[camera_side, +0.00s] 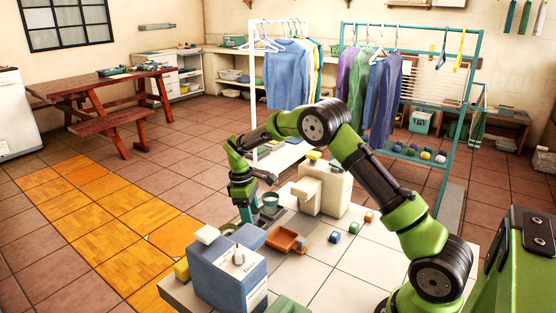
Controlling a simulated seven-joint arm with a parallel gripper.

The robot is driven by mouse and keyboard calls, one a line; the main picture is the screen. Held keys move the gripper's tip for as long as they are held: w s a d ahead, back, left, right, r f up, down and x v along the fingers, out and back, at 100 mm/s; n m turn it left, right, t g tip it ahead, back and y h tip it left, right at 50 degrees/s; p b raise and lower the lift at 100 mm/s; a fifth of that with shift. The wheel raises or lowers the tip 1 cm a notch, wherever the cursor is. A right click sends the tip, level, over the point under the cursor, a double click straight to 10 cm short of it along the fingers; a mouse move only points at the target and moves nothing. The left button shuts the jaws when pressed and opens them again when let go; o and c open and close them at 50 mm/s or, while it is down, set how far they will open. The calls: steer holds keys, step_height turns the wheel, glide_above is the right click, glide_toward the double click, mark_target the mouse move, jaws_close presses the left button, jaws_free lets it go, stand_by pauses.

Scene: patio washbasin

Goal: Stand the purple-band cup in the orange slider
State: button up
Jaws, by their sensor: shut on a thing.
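My gripper (257,204) is low over the worktop, pointing down, behind the blue-grey box and left of the cream block. It is shut on a small teal-green cup (271,201), which looks upright. The cup is too small for me to make out a purple band, and its base is hard to separate from the dark grey surface behind it. The orange slider (286,239), a shallow open tray, lies on the worktop just in front and to the right of the cup. The slider and the cup look apart.
A blue-grey box (228,274) with a white knob stands in front of the slider. A cream block (321,190) stands behind it. The white worktop (345,275) is clear at the front right. Clothes racks stand behind.

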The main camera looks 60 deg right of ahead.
step_height(320, 180, up, 13)
steer(key=s, duration=0.2)
steer(key=s+a+f, duration=0.2)
steer(key=s+f, duration=0.2)
steer(key=s, duration=0.8)
steer(key=s+a+f, duration=0.2)
steer(key=s+f, duration=0.2)
steer(key=s, duration=0.9)
glide_toward(285, 241)
steer(key=shift+s+d+f, duration=0.25)
steer(key=shift+d+f, duration=0.05)
steer(key=shift+f, duration=0.05)
steer(key=shift+s+f, duration=0.1)
steer(key=shift+f, duration=1.6)
steer(key=shift+f, duration=0.15)
steer(key=o, duration=1)
steer(key=shift+o, duration=0.2)
